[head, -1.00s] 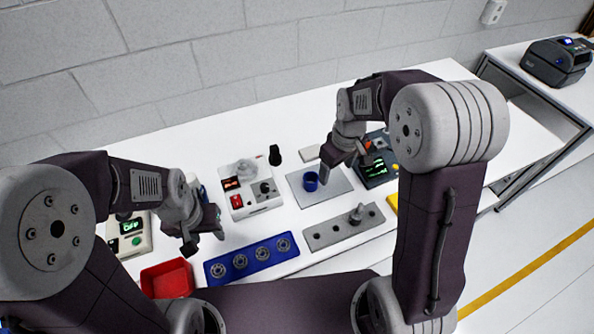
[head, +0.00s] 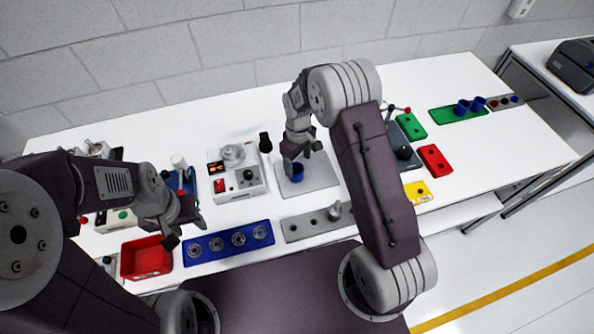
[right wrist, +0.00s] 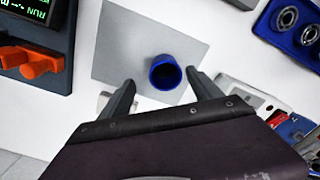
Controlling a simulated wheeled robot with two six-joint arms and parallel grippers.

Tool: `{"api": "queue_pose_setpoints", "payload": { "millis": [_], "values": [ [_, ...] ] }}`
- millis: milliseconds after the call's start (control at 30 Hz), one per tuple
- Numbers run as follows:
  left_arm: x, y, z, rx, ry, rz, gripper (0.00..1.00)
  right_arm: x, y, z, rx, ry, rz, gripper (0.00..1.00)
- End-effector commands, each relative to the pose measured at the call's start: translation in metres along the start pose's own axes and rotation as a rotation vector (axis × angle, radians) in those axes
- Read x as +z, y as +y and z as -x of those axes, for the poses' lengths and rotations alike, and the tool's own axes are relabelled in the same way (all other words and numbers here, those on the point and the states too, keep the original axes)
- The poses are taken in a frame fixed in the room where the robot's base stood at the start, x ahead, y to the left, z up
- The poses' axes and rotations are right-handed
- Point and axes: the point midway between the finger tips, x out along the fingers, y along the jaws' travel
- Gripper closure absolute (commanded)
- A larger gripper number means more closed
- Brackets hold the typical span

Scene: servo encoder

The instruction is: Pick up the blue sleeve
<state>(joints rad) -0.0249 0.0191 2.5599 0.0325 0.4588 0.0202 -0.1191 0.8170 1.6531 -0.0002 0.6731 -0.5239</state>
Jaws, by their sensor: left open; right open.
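The blue sleeve (head: 297,172) stands on a grey square plate (head: 318,173) in the head view, partly hidden by my right gripper. In the right wrist view the sleeve (right wrist: 165,72) is a short hollow cylinder on the grey plate (right wrist: 120,52). My right gripper (head: 302,162) is open above the sleeve. In the right wrist view its two fingers (right wrist: 162,88) lie on either side of the sleeve's near edge, and I cannot tell whether they touch it. My left gripper (head: 184,226) is open and empty, above the table near the red bin.
A blue tray with several bearings (head: 228,243) and a grey bar with holes (head: 312,220) lie in front. A white device (head: 236,172) stands left of the plate, with a black knob-like piece (head: 265,142) nearby. A red bin (head: 146,258) is at the front left.

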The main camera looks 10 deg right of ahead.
Motion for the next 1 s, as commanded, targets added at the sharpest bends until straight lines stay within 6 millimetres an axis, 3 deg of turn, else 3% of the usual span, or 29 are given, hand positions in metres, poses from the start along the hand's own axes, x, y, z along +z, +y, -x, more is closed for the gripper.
{"api": "queue_pose_setpoints", "payload": {
  "millis": [100, 333, 567, 600, 800, 833, 1000],
  "values": [
    [-0.001, 0.000, 0.006, 0.000, 0.000, 0.000, 0.55, 0.001, -0.002, -0.007, -0.001, -0.002, 0.001, 0.27],
    [-0.002, 0.000, 0.017, 0.000, 0.000, 0.000, 0.55, 0.003, -0.006, -0.046, -0.001, 0.000, 0.001, 0.27],
    [-0.002, 0.000, 0.016, 0.000, 0.000, 0.000, 0.55, 0.002, -0.006, -0.052, 0.000, 0.003, 0.001, 0.27],
    [-0.002, 0.000, 0.016, 0.000, 0.000, 0.000, 0.55, 0.002, -0.006, -0.052, 0.000, 0.003, 0.001, 0.30],
    [-0.002, 0.000, 0.016, 0.000, 0.000, 0.000, 0.55, 0.002, -0.006, -0.051, 0.000, 0.002, 0.001, 0.85],
    [-0.002, 0.000, 0.016, 0.000, 0.000, 0.000, 0.55, 0.002, -0.006, -0.051, 0.000, 0.002, 0.001, 0.91],
    [-0.002, 0.000, 0.016, 0.000, 0.000, 0.000, 0.55, 0.002, -0.006, -0.051, 0.000, 0.002, 0.001, 0.91]
  ]
}}
